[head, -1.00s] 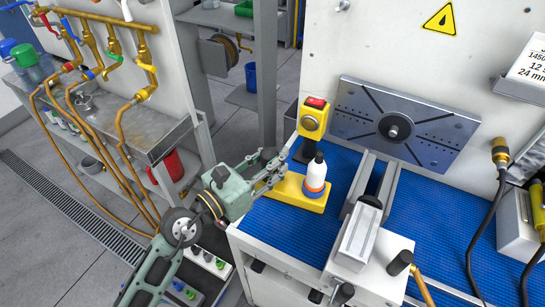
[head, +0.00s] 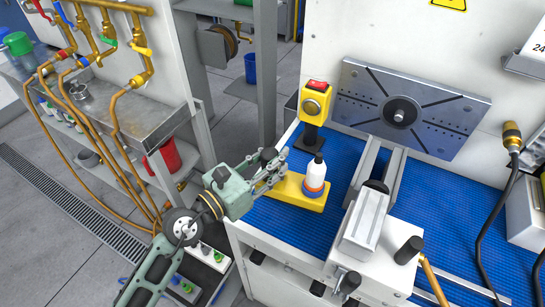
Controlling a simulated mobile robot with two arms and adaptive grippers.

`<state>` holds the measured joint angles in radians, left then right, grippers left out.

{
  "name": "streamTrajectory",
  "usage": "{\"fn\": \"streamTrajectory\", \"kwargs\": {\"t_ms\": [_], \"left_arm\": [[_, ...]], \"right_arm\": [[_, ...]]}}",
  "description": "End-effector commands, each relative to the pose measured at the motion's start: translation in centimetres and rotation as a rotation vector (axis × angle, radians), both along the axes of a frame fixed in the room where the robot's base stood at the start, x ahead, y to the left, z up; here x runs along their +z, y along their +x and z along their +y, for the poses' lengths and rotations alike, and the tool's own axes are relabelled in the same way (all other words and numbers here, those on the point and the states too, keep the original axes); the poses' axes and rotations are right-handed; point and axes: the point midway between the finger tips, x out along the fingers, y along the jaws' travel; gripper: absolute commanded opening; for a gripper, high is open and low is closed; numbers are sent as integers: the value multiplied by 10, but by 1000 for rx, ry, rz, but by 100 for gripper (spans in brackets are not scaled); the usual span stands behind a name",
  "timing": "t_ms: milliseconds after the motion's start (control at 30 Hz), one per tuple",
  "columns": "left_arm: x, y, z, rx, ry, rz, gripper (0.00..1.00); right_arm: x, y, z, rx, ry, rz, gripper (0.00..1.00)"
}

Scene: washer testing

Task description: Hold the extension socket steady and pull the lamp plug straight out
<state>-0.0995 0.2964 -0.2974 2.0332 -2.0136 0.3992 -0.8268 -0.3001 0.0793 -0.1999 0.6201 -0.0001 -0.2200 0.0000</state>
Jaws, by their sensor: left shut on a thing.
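My left gripper (head: 272,172) reaches in from the left over the left edge of the blue-matted bench. Its fingers are shut at the left end of a yellow holder (head: 299,196), though the exact contact is hard to see. A white bottle (head: 316,171) with an orange and blue lower part stands upright on the holder. I cannot make out an extension socket or a lamp plug in the head view. My right gripper is not in view.
A yellow switch box (head: 313,100) with a red button stands behind the bottle. A grey vise (head: 365,225) is to the right, before a slotted metal plate (head: 402,110). The blue mat (head: 288,222) is bare in front of the holder. A sink bench (head: 130,118) with hoses stands at left.

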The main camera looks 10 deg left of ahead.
Motion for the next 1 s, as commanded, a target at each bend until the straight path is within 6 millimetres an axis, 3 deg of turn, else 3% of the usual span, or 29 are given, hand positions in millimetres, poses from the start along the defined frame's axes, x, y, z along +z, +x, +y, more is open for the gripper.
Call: {"fn": "streamTrajectory", "kwargs": {"t_ms": [1000], "left_arm": [[-52,0,0,2,-5,-3,0]], "right_arm": [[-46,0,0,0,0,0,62]]}}
